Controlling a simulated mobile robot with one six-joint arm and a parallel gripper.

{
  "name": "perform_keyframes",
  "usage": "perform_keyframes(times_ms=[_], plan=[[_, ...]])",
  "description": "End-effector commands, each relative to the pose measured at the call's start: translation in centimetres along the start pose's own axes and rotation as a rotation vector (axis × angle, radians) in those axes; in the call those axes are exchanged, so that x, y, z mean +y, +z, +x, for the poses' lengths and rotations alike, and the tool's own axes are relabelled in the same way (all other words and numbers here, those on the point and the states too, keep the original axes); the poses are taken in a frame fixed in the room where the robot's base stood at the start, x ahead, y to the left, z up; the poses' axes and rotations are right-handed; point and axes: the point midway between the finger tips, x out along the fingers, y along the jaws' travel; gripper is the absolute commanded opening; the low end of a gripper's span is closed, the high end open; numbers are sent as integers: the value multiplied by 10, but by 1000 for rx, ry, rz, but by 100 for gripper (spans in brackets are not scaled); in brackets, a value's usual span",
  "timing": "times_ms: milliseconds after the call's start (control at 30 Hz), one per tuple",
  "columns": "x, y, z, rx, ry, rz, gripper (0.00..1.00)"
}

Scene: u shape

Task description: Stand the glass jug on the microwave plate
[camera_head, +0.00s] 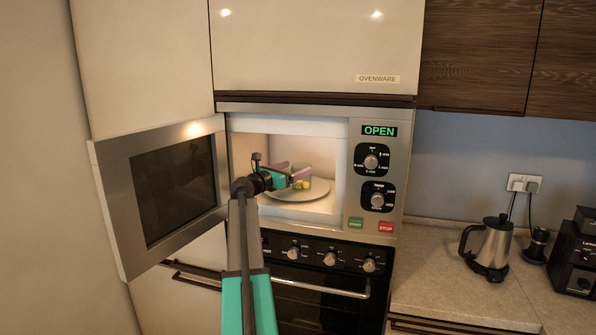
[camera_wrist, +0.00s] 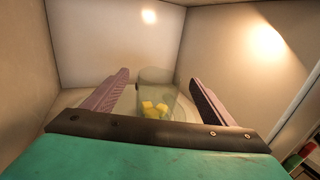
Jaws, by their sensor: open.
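The clear glass jug (camera_head: 304,185) is inside the open microwave, with yellow pieces in its bottom. It appears upright on the pale round microwave plate (camera_head: 290,195). My gripper (camera_head: 298,168) reaches in through the microwave opening and is open. In the wrist view, the fingers of my gripper (camera_wrist: 160,80) are spread to the left and right of the jug (camera_wrist: 152,78), with a gap seen on each side. The jug's lower front is partly hidden by the gripper body. Its handle is hard to make out. The plate (camera_wrist: 128,112) shows only partly beneath it.
The microwave door (camera_head: 112,205) is swung open to the left. The cavity walls stand close around my gripper. A control panel (camera_head: 375,180) with a lit OPEN display is on the right. A kettle (camera_head: 488,245) and a black machine (camera_head: 575,260) stand on the right counter.

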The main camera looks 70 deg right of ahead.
Motion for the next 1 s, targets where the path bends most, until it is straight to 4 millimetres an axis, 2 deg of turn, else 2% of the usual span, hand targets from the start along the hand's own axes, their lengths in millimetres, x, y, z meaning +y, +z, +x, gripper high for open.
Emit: perform_keyframes(times_ms=[33, 200, 500, 700, 1000], plan=[[0, -3, -11, 0, 2, 1, 78], [-1, -2, -38, -1, 2, 2, 78], [0, -1, -80, -1, 2, 1, 78], [0, 0, -90, -1, 1, 1, 78], [0, 0, -91, -1, 1, 1, 78]])
